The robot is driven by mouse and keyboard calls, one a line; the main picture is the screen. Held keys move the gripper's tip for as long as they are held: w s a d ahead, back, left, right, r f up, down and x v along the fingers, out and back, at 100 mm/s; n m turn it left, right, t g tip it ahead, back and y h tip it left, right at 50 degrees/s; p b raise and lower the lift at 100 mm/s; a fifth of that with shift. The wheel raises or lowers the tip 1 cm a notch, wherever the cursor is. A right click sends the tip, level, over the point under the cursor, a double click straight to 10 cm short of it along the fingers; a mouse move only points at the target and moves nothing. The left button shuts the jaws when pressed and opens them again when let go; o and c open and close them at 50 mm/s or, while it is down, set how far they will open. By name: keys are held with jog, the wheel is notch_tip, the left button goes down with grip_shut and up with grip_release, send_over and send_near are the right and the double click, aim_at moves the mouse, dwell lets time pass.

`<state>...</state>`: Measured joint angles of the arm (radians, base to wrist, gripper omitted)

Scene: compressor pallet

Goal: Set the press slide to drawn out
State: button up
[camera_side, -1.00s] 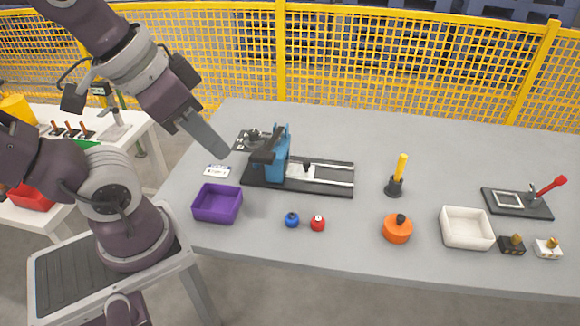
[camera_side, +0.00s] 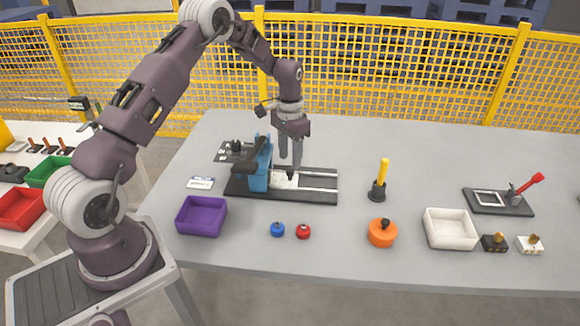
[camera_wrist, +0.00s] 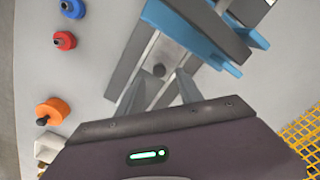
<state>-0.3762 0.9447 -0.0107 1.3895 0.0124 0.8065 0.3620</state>
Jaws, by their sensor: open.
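The press (camera_side: 260,168) is a blue frame with a dark lever, standing on a black base (camera_side: 315,197) with two pale rails. Its slide (camera_side: 284,182) is a pale plate between the rails, close to the right side of the blue frame. In the wrist view a dark knob (camera_wrist: 158,70) stands on the slide, beside the blue frame (camera_wrist: 195,35). My gripper (camera_side: 290,168) points down over the slide, right of the blue frame. Its fingers (camera_wrist: 158,92) are open, with the knob showing between them; I cannot tell whether they touch it. In the side view the fingers hide the knob.
A purple bin (camera_side: 201,216) stands front left, with a blue knob (camera_side: 277,229) and red knob (camera_side: 303,231) nearby. A yellow-handled tool (camera_side: 381,178), orange disc (camera_side: 382,233) and white tray (camera_side: 450,229) stand to the right. The rails right of the slide are clear.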

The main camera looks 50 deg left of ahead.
aim_at(290, 170)
notch_tip(290, 170, down, 4)
jog(key=shift+f, duration=0.1)
grip_shut()
dwell(1.5)
